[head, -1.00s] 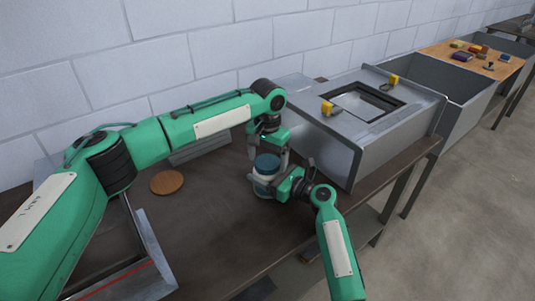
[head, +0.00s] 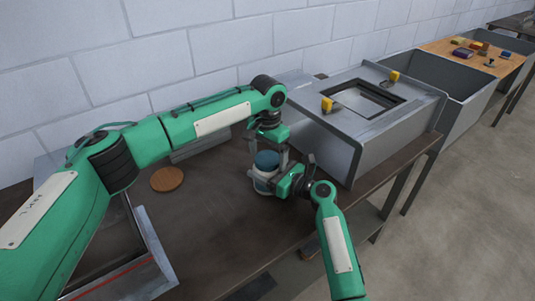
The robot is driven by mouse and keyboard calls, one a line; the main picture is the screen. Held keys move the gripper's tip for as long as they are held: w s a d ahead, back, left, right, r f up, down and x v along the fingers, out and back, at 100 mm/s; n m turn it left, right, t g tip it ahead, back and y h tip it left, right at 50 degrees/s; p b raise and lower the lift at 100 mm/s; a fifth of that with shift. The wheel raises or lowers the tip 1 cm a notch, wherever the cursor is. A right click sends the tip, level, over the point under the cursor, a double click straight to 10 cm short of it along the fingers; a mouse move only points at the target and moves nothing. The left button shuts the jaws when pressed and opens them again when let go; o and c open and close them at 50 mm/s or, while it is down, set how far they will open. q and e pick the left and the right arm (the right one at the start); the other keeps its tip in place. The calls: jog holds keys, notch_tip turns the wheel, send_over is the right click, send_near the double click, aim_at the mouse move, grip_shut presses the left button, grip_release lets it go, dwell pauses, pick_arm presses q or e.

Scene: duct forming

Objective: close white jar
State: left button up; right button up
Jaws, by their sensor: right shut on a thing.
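Whether the lid is seated or turned tight is too small to tell. My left gripper (head: 267,152) points down over the lid, its fingers at the lid's sides. I cannot tell whether they touch the lid. My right gripper (head: 279,183) comes from the right side and is shut on the white jar, hiding part of its right side.
A round wooden disc (head: 167,179) lies on the workbench (head: 205,225) to the left. A grey metal duct box (head: 345,150) with yellow clips stands close on the right. A metal frame (head: 150,250) is at the front left. Open bench lies in front of the jar.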

pick_arm(q)
notch_tip(320, 180, up, 12)
dwell(0.7)
pick_arm(e)
jog(key=o, duration=1.9)
jog(key=shift+o, duration=0.2)
pick_arm(q)
jog(key=shift+f+b, duration=0.5)
pick_arm(e)
jog(key=v, duration=1.3)
jog(key=shift+s+d, duration=0.25)
jog(key=shift+d, duration=0.05)
pick_arm(q)
jog(key=shift+d, duration=0.1)
pick_arm(e)
jog(key=shift+d, duration=0.1)
